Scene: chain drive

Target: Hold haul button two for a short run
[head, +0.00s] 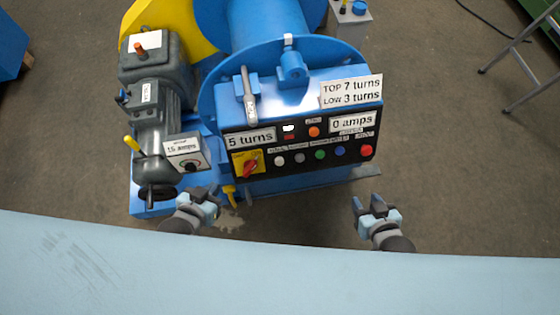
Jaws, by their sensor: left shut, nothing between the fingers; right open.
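The black control panel (300,150) is on the front of a blue winch machine. Its lower row holds a white button (280,161), a grey button (300,158), a green button (320,154), a blue button (340,151) and a larger red button (366,151). The labels above them are too small to read, so I cannot tell which is haul button two. My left gripper (206,194) is shut and empty, below and left of the panel. My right gripper (367,204) is open and empty, below the red button. Neither touches the panel.
Signs read "5 turns" (250,138), "0 amps" (352,122) and "TOP 7 turns LOW 3 turns" (350,91). A red rotary switch (250,168) sits at the panel's left. A grey motor (155,80) with a dial box (187,155) stands further left.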

